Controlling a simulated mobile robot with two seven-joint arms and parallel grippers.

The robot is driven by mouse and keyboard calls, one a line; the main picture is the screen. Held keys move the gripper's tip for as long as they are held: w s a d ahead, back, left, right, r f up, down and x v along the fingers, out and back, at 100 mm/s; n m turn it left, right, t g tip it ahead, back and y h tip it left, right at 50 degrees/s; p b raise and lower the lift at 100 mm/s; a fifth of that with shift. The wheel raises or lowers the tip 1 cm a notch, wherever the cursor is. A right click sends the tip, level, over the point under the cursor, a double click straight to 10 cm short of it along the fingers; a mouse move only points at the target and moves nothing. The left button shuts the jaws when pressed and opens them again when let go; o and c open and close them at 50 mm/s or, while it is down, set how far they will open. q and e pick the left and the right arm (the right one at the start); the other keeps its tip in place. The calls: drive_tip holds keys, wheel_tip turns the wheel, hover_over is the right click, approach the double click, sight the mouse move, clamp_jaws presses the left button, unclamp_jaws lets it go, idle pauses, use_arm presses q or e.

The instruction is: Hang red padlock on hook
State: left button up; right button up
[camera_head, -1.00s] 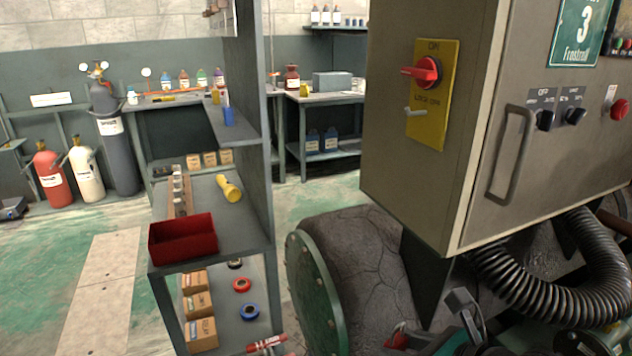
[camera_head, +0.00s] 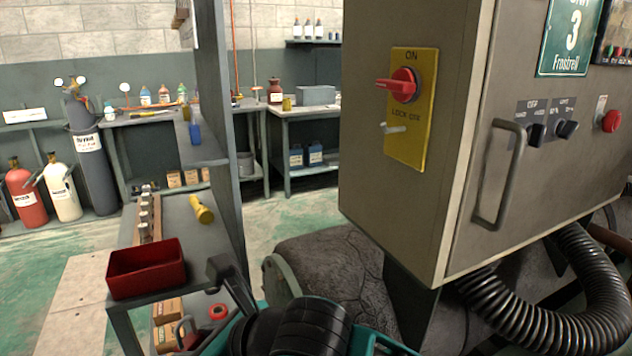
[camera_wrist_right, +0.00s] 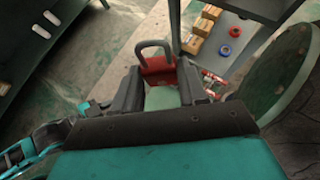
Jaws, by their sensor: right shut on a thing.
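The red padlock (camera_wrist_right: 157,65) is between the fingertips of my right gripper (camera_wrist_right: 160,78) in the right wrist view. Its grey shackle loop points away from the gripper. In the head view, the padlock (camera_head: 190,342) is at the bottom left, partly hidden by my right gripper. The hook (camera_head: 397,128) is a short pale peg on the yellow lock-off plate (camera_head: 408,152), below the red rotary switch (camera_head: 402,85). The hook is empty. The padlock is well left of and below it, apart from the cabinet. My left gripper is not in view.
A grey shelf unit (camera_head: 185,222) with a red bin (camera_head: 146,268) and yellow flashlight (camera_head: 201,208) stands near the padlock. The grey cabinet (camera_head: 475,60) has a protruding handle (camera_head: 500,172) and a black hose (camera_head: 590,290) below. Open space lies before the plate.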

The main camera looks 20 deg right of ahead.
drive_tip(key=s+a+r, duration=0.1)
drive_tip(key=s+a, duration=0.1)
drive_tip(key=a, duration=0.3)
drive_tip(key=w+d+r+m+t+h+b, duration=0.1)
drive_tip(key=w+d+r+m+h, duration=0.15)
drive_tip(key=d+m+h, duration=0.35)
drive_tip(key=w+d+r+m+t+h+b, duration=0.1)
drive_tip(key=w+d+r+m+t+h, duration=0.1)
drive_tip(key=w+d+m+h, duration=0.4)
drive_tip(key=d+r+m+g+h, duration=0.35)
drive_tip(key=d+r+m, duration=0.2)
drive_tip(key=r, duration=0.25)
drive_tip(key=d+r+m+g+h, duration=0.35)
drive_tip(key=d+r+m, duration=0.2)
drive_tip(key=r, duration=0.25)
drive_tip(key=shift+m, duration=0.4)
drive_tip(key=shift+w+d+r+p, duration=0.1)
drive_tip(key=shift+w+d+p, duration=0.4)
drive_tip(key=shift+d, duration=1.1)
drive_tip(key=shift+w+d+f+p, duration=0.15)
drive_tip(key=shift+d+p, duration=0.65)
drive_tip(key=shift+d, duration=0.85)
drive_tip(key=shift+w+d+r+p, duration=0.15)
drive_tip(key=shift+w+d+p, duration=0.4)
drive_tip(key=shift+d, duration=1.05)
drive_tip(key=shift+s+f+b, duration=0.15)
drive_tip(key=shift+f+b, duration=0.25)
drive_tip(key=shift+f, duration=0.05)
drive_tip(key=shift+f+b, duration=0.25)
drive_tip(key=shift+b, duration=0.4)
